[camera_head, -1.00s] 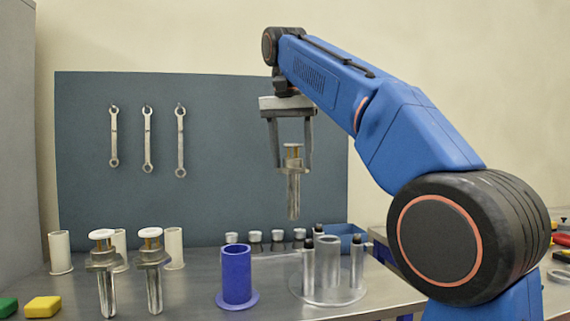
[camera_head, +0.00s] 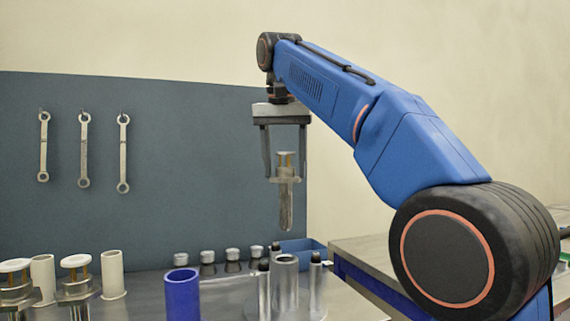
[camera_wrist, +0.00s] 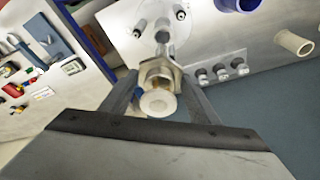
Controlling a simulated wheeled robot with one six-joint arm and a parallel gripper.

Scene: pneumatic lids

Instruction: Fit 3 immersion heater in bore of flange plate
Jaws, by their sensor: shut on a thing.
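My gripper (camera_head: 285,172) is shut on an immersion heater (camera_head: 285,208), holding it upright with its metal rod pointing down. The heater's pale round cap (camera_wrist: 158,103) faces the wrist camera. The flange plate (camera_head: 250,308) lies on the bench below, with a central metal bore tube (camera_head: 285,283) and black-tipped posts around it. The held heater hangs above it, clearly apart. In the wrist view the flange plate (camera_wrist: 135,22) is partly hidden behind the heater. Two other immersion heaters (camera_head: 76,280) (camera_head: 15,285) stand at the left, cut off by the lower frame edge.
A blue tube (camera_head: 182,295) stands left of the flange plate. White tubes (camera_head: 112,275) stand near the heaters. Several small metal knobs (camera_head: 207,262) line the bench back, beside a blue bin (camera_head: 300,250). Wrenches (camera_head: 84,150) hang on the board. Another bench (camera_head: 385,255) is at right.

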